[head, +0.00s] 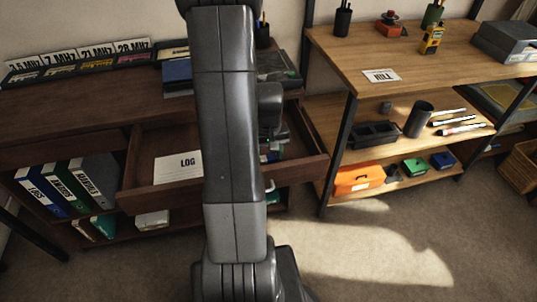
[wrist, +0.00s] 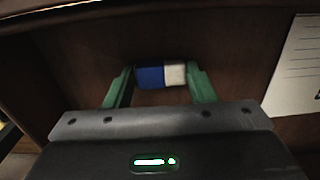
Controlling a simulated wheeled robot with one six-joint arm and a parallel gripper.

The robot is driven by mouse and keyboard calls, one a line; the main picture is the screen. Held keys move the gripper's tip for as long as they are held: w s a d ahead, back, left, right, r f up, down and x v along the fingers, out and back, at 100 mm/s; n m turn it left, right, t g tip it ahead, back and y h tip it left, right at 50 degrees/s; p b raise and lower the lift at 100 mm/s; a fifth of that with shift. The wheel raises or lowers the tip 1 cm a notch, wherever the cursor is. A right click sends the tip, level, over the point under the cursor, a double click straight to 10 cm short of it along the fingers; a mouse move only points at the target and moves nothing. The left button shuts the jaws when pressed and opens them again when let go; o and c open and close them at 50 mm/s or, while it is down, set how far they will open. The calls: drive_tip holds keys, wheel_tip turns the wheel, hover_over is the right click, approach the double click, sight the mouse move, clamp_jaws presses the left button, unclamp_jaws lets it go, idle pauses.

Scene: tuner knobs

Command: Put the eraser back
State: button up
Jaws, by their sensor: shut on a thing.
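The eraser, half blue and half white, shows in the wrist view (wrist: 150,77) between the two green fingers of my gripper (wrist: 161,80). My gripper is shut on it. A dark brown wooden surface lies behind the eraser, and a white sheet (wrist: 302,70) is at the right. I cannot tell whether the eraser touches the wood. In the head view my arm covers the middle of an open drawer (head: 310,168) of the dark desk, and the eraser cannot be made out there.
A LOG sheet (head: 178,168) lies in the drawer's left part. Binders (head: 68,188) stand below the desk top at left. A wooden shelf unit (head: 345,62) at right holds a dark cup (head: 419,119), markers (head: 460,129) and an orange box (head: 359,179). The floor in front is clear.

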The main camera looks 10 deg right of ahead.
sight(269, 158)
drive_tip(key=shift+f, duration=0.15)
drive_tip(key=o, duration=0.9)
wheel_tip(269, 158, up, 12)
drive_tip(key=shift+r+p, duration=0.2)
drive_tip(key=shift+p, duration=0.65)
